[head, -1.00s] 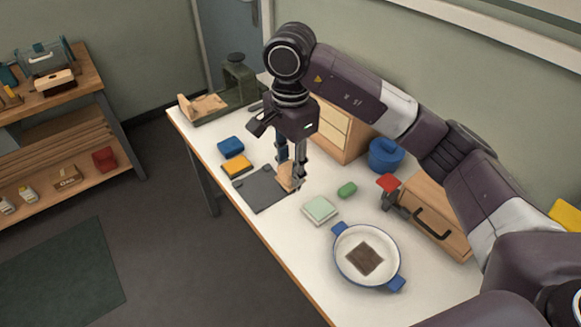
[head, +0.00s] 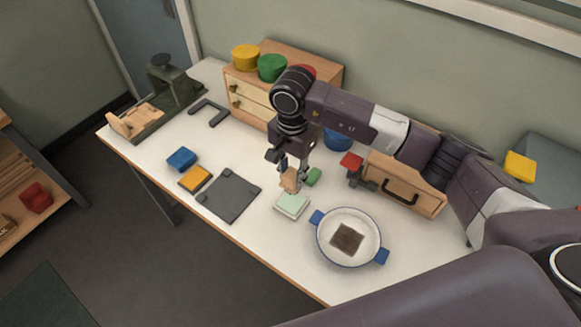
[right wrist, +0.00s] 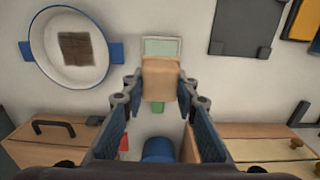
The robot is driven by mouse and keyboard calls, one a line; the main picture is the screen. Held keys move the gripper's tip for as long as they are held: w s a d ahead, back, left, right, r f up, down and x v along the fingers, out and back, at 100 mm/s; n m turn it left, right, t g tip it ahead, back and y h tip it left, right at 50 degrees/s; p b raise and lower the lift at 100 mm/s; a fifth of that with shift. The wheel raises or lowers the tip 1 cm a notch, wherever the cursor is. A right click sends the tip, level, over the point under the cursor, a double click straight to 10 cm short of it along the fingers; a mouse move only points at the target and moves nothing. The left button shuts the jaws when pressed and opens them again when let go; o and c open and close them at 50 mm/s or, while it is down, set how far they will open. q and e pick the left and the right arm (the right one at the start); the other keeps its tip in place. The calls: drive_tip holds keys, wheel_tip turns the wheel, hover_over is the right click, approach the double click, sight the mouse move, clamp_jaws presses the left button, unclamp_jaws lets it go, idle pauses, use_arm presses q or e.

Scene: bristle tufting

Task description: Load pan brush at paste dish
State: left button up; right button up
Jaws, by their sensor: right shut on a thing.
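My right gripper (head: 290,178) is shut on the pan brush (head: 288,182), a small tan wooden block. It also fills the space between the fingertips in the right wrist view (right wrist: 160,80). The paste dish (head: 291,207), a pale green square, lies on the table just beside the brush. In the right wrist view the brush partly covers the dish (right wrist: 163,46). I cannot tell whether the brush touches it, and its bristles are hidden. My left gripper is not in view.
A white pan (head: 330,255) with blue handles and a brown patch stands to the right of the dish. A green block (head: 314,177) lies close by the gripper. A dark grey mat (head: 229,197) lies left. A drawer cabinet (head: 246,98) and wooden box (head: 425,201) stand behind.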

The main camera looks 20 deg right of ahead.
wheel_tip(320, 180, down, 3)
drive_tip(key=shift+s+r+b, duration=0.1)
drive_tip(key=shift+b, duration=0.5)
wheel_tip(320, 180, down, 3)
drive_tip(key=shift+f+b, duration=0.2)
drive_tip(key=shift+b, duration=1.05)
drive_tip(key=shift+f, duration=0.1)
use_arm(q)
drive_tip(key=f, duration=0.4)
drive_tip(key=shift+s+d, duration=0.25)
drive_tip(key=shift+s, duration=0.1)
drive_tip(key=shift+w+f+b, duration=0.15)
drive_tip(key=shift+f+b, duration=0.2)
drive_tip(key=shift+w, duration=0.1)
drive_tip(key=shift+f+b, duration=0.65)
use_arm(e)
drive_tip(key=shift+f, duration=0.5)
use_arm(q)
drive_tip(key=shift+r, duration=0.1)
use_arm(e)
drive_tip(key=shift+r, duration=0.1)
